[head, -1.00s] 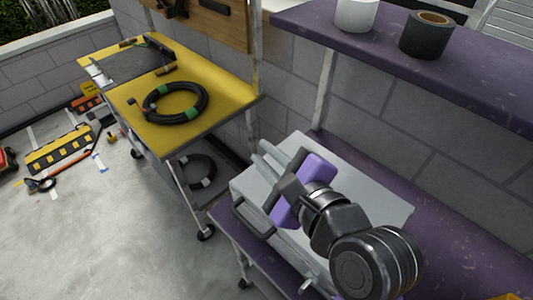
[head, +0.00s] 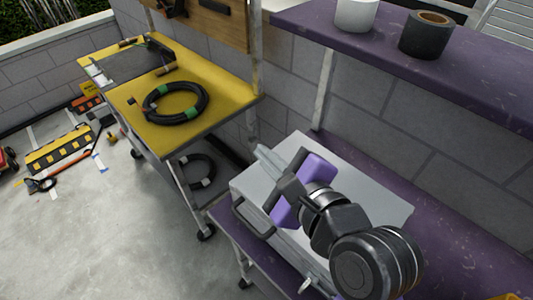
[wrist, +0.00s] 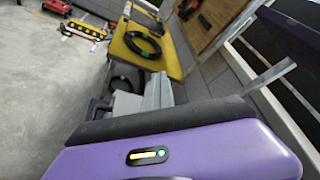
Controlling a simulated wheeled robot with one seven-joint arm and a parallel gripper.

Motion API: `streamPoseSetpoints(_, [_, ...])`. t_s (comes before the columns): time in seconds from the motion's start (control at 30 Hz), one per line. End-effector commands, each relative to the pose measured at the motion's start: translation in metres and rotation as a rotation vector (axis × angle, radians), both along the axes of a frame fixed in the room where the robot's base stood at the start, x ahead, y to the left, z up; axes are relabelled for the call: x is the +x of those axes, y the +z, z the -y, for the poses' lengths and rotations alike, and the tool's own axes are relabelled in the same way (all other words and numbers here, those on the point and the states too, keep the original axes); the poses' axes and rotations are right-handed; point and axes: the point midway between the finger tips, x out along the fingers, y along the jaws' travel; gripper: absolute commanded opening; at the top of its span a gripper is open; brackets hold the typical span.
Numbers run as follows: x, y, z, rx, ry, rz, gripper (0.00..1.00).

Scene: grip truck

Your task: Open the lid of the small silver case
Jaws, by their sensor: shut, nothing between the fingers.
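The small silver case (head: 375,205) lies flat on the lower purple shelf in the head view, with its lid down. A dark handle (head: 252,219) is on its front side and a light latch (head: 306,285) shows at the front edge. My gripper (head: 264,158), with a purple body, is over the left part of the lid, its fingers pointing to the upper left. The fingers are together and empty; they also show in the wrist view (wrist: 158,92). My wrist hides part of the lid. I cannot tell whether the gripper touches it.
A purple shelf above (head: 470,65) carries a white roll (head: 356,14) and a black tape roll (head: 426,36). A yellow-topped cart (head: 225,100) with a coiled black cable (head: 176,87) stands to the left. The concrete floor at lower left is largely clear.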

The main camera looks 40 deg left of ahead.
Motion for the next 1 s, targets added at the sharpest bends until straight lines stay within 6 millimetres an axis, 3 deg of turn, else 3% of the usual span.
streamPoseSetpoints(0.47, [0.0,0.0,0.0,0.0,0.0,0.0,0.0])
streamPoseSetpoints(0.5, [0.0,0.0,0.0,0.0,0.0,0.0,0.02])
streamPoseSetpoints(0.67, [0.0,0.0,0.0,0.0,0.0,0.0,0.33])
streamPoseSetpoints(1.0, [-0.0003,0.0004,0.0014,0.001,-0.001,0.0,0.34])
